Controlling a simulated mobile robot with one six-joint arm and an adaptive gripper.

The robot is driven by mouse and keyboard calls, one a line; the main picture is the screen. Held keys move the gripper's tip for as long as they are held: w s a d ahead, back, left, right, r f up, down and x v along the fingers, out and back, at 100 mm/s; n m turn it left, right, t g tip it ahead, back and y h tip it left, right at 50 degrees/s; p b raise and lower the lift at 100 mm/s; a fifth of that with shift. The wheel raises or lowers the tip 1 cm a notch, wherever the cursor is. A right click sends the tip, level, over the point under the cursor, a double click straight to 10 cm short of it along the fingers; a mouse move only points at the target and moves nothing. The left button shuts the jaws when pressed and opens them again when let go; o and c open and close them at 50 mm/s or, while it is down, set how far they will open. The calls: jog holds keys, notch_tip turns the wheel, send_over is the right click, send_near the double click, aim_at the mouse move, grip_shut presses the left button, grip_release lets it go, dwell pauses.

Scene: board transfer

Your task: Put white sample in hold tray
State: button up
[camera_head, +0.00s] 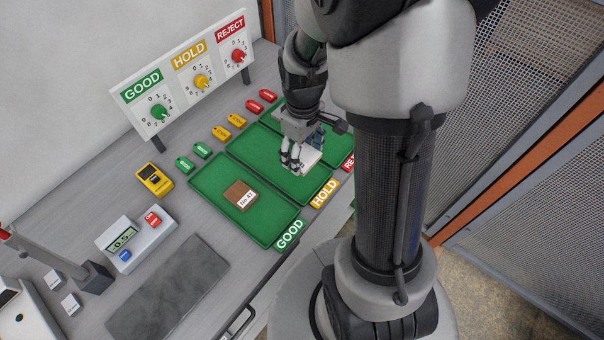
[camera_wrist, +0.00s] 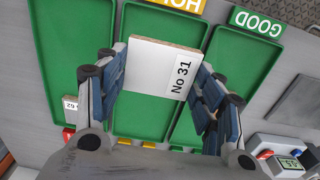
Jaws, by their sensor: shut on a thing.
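The white sample (camera_wrist: 158,62), labelled No 31, is gripped between the two blue-padded fingers of my gripper (camera_wrist: 158,85). In the head view my gripper (camera_head: 292,162) is over the green hold tray (camera_head: 252,156), the middle one of three, with the white sample (camera_head: 311,158) partly hidden behind its fingers. In the wrist view the sample overlaps the hold tray (camera_wrist: 143,118) near its HOLD label. I cannot tell whether the sample touches the tray floor or is a little above it.
The good tray (camera_head: 212,187) holds a brown sample (camera_head: 238,192). The reject tray (camera_wrist: 65,55) has a labelled item at its end. A dial board (camera_head: 185,75), coloured tags, a yellow meter (camera_head: 154,179), a scale (camera_head: 136,240) and a grey mat (camera_head: 170,292) share the bench.

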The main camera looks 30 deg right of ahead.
aim_at(302, 156)
notch_tip(302, 156, down, 9)
jog(key=shift+f+b, duration=0.1)
jog(key=shift+b, duration=1.1)
jog(key=shift+f, duration=0.1)
jog(key=o, duration=1)
notch_tip(302, 156, up, 12)
jog(key=p, duration=0.3)
jog(key=shift+r+p, duration=0.25)
jog(key=shift+p, duration=0.15)
jog(key=s+a+r+m+t, duration=0.1)
jog(key=s+a+r, duration=0.2)
jog(key=s+r, duration=0.1)
jog(key=s+a+r+m+t, duration=0.1)
jog(key=s+a+r+t, duration=0.1)
jog(key=s+a+r, duration=0.2)
jog(key=s+a+r+m+t, duration=0.1)
jog(key=s+a+r+m, duration=0.1)
jog(key=s+r, duration=0.3)
jog(key=shift+s+a+r+t, duration=0.1)
jog(key=shift+a+r, duration=0.15)
jog(key=shift+r, duration=0.35)
jog(key=shift+s+a+r+t, duration=0.15)
jog(key=shift+a+r, duration=0.15)
jog(key=shift+r, duration=0.35)
jog(key=shift+s+a+r+t, duration=0.1)
jog(key=shift+a+r, duration=0.15)
jog(key=shift+r, duration=0.35)
